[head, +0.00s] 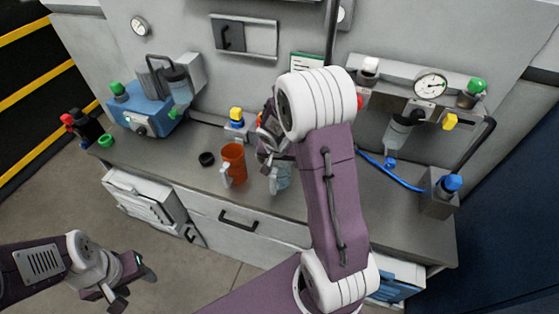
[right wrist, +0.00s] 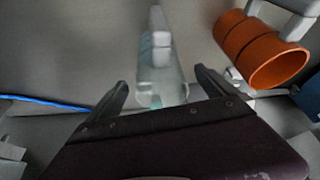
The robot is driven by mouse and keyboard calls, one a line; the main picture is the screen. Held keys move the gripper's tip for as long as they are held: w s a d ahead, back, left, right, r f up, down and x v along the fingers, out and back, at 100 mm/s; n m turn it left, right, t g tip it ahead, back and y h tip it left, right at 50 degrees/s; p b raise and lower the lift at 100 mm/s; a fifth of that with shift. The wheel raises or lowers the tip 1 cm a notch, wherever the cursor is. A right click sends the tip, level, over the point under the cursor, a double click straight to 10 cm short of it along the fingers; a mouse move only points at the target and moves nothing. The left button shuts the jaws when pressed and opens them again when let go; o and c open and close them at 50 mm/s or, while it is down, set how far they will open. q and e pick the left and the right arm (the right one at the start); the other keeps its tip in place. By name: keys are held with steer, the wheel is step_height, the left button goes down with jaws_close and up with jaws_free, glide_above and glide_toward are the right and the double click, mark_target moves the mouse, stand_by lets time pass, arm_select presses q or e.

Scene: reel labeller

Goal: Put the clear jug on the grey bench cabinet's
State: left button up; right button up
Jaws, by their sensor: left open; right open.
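The clear jug (head: 283,180) stands on the grey bench cabinet's top (head: 185,165), just right of an orange jug (head: 233,162). In the head view my right gripper (head: 270,158) and arm hide part of the clear jug. In the right wrist view the clear jug (right wrist: 160,75) shows between the two open fingers of my right gripper (right wrist: 162,92), with its pale handle towards the top. I cannot tell whether the fingers touch it. My left gripper (head: 122,290) is open and empty, low at the left, away from the bench.
The orange jug (right wrist: 265,58) is close beside the right gripper. A black cap (head: 206,159) lies left of it. A blue machine (head: 143,115) stands at the back left. A gauge panel (head: 430,88) and blue hose (head: 390,172) are at the right. A drawer handle (head: 238,221) is on the front.

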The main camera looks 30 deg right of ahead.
steer(key=p+v, duration=0.2)
steer(key=v, duration=1)
steer(key=s+a+f+n+g+y, duration=0.1)
steer(key=s+a+f+n, duration=0.2)
steer(key=s+a, duration=0.2)
steer(key=s+a+f+n+g+y, duration=0.1)
steer(key=s+a+f+n, duration=0.3)
steer(key=s, duration=0.4)
steer(key=shift+s+a+y, duration=0.15)
steer(key=shift+a+y, duration=0.2)
steer(key=shift+y, duration=0.15)
